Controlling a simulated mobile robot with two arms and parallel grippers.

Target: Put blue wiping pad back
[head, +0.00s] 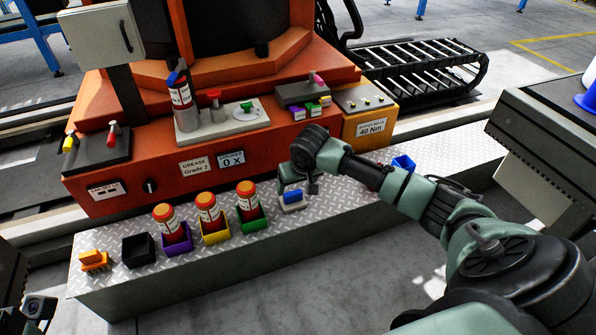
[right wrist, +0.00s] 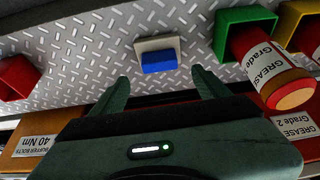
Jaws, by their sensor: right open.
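The blue wiping pad (head: 292,196) sits on a small pale block (head: 293,207) on the metal tread-plate step. In the right wrist view the blue pad (right wrist: 159,63) shows just ahead of the fingers, with the pale block (right wrist: 154,44) against it. My right gripper (head: 313,184) hangs close to the pad, pointing down. In the right wrist view its two fingers (right wrist: 163,88) are spread, with nothing between them and the pad in line with the gap. I cannot tell the exact height above the pad. My left gripper's fingers are not visible.
Left of the pad stand green (head: 252,220), yellow (head: 215,231) and purple (head: 176,241) bins holding grease cartridges, and an empty black bin (head: 138,250). A red bin (right wrist: 15,70) and a blue bin (head: 403,163) stand on the other side. The orange machine (head: 130,185) rises behind.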

